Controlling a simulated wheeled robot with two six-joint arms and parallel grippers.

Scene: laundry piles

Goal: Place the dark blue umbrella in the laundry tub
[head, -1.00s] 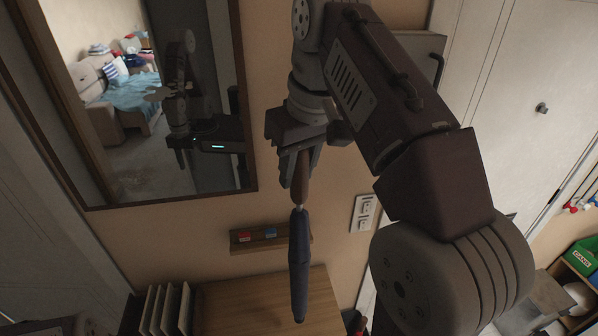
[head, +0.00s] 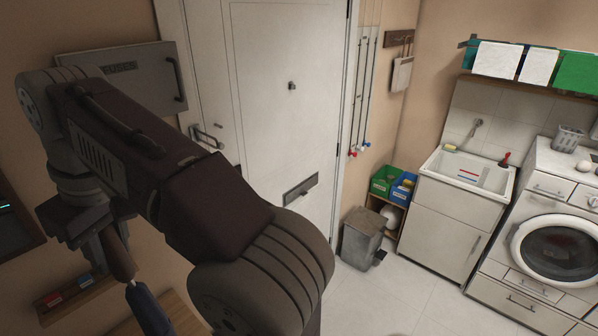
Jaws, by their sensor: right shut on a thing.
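The dark blue umbrella (head: 147,309) hangs from my right gripper (head: 107,258) at the lower left of the head view. The gripper is shut on its brown handle, and the umbrella slants down to the right, its lower end cut off by the frame. The laundry tub (head: 467,171) is a white basin on a white cabinet at the right, against the tiled wall. A few small items lie in or on it, one with a red top at its right rim. The umbrella is far from the tub. My left gripper is out of view.
A washing machine (head: 551,250) stands right of the tub. A grey bin (head: 362,240) and a low shelf with green (head: 383,181) and blue boxes (head: 403,189) stand left of it. A white door (head: 285,110) is behind my arm. The tiled floor (head: 415,295) before the tub is clear.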

